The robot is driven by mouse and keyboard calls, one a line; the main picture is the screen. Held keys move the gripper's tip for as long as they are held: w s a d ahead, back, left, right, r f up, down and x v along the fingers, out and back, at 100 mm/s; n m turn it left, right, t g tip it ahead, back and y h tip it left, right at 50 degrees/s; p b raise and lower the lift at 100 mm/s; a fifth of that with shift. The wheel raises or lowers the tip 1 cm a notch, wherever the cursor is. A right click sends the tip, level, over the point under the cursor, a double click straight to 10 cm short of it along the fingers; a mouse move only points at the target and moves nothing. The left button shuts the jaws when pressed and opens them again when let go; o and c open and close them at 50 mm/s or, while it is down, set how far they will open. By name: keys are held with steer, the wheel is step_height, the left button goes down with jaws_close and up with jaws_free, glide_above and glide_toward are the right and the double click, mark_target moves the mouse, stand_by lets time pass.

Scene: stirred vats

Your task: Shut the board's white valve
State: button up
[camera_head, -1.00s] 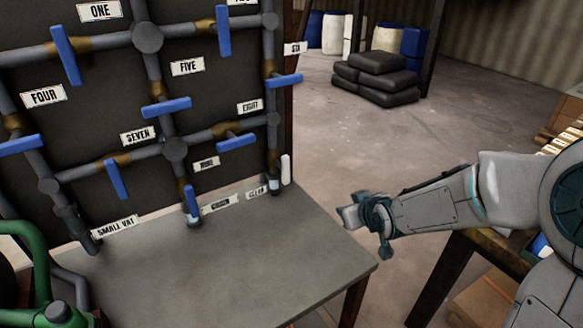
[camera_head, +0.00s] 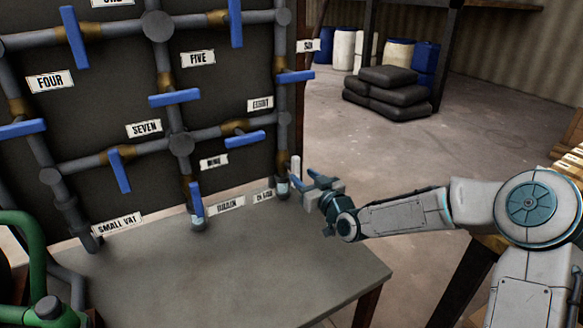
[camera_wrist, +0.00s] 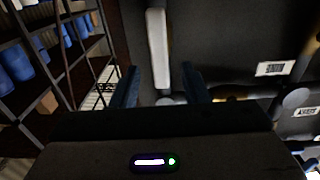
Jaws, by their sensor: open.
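The white valve handle (camera_head: 295,168) stands upright at the lower right corner of the pipe board (camera_head: 110,97), by the lowest fitting on the right pipe. In the wrist view the white handle (camera_wrist: 158,48) extends up from between my two fingers, a little past their tips. My gripper (camera_head: 308,178) is open, with its fingers close to the handle. In the wrist view my gripper (camera_wrist: 160,82) has a finger on either side of the handle's line. Contact cannot be made out. The valve's body is mostly hidden.
Several blue valve handles (camera_head: 174,97) sit on the grey pipes, one (camera_head: 196,199) low on the board to the left. The grey tabletop (camera_head: 240,265) below is bare. A green pipe (camera_head: 38,255) stands at left. Black sacks (camera_head: 388,93) lie on the floor behind.

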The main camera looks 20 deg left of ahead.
mark_target(297, 170)
steer(key=x, duration=0.7)
steer(key=shift+w, duration=0.15)
jaws_close()
